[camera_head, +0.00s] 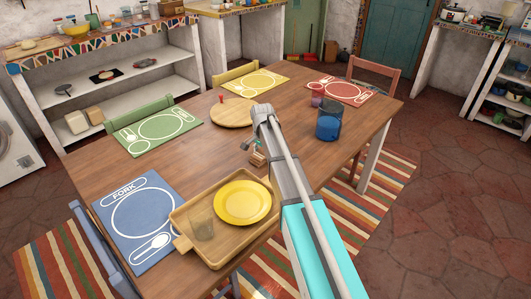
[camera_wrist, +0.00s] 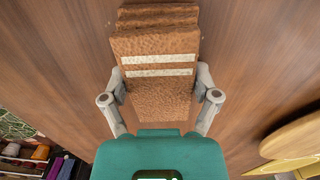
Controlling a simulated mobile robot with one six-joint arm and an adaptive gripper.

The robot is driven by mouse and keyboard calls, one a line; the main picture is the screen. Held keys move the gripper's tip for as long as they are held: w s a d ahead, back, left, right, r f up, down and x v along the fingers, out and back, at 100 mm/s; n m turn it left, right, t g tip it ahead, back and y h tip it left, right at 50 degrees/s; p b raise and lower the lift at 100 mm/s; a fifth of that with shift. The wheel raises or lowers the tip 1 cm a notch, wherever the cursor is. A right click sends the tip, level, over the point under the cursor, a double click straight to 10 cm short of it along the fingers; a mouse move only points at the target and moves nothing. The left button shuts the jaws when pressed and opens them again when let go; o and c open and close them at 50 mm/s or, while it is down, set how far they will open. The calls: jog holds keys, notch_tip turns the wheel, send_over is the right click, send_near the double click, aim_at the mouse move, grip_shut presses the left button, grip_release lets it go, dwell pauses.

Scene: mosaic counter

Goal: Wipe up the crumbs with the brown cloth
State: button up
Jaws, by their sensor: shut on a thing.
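The brown cloth (camera_wrist: 155,98) is a folded, rough orange-brown piece with two white stripes. It fills the middle of the wrist view, between the two fingers of my gripper (camera_wrist: 160,84), which is shut on it. In the head view my gripper (camera_head: 257,149) is over the middle of the wooden table, and a small brown part of the cloth (camera_head: 258,159) shows below it. I cannot tell whether the cloth touches the table top. I cannot make out any crumbs in either view; my arm hides part of the table.
A round wooden board (camera_head: 233,113) with a red item lies behind my gripper. A wooden tray (camera_head: 183,243) with a yellow plate (camera_head: 243,203) and a glass is in front. Blue, green, yellow and red placemats lie around.

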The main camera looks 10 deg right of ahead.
aim_at(255, 158)
jog(key=shift+s+a, duration=0.2)
jog(key=shift+a, duration=0.05)
dwell(0.3)
jog(key=shift+s+a+f, duration=0.1)
jog(key=shift+s+a, duration=0.5)
jog(key=shift+a, duration=0.2)
jog(key=shift+s+a+f, duration=0.1)
jog(key=shift+s+a, duration=0.5)
jog(key=shift+a, duration=0.2)
jog(key=shift+r, duration=0.15)
jog(key=shift+w+d, duration=0.1)
jog(key=shift+w, duration=0.05)
jog(key=shift+w+d, duration=0.55)
jog(key=shift+d, duration=0.2)
jog(key=shift+w+d, duration=0.5)
jog(key=shift+d, duration=0.25)
jog(key=shift+w+d, duration=0.1)
jog(key=shift+d, duration=0.05)
jog(key=shift+w+d, duration=0.55)
jog(key=shift+d, duration=0.15)
jog(key=shift+w+d, duration=0.5)
jog(key=shift+d, duration=0.2)
jog(key=shift+s, duration=0.1)
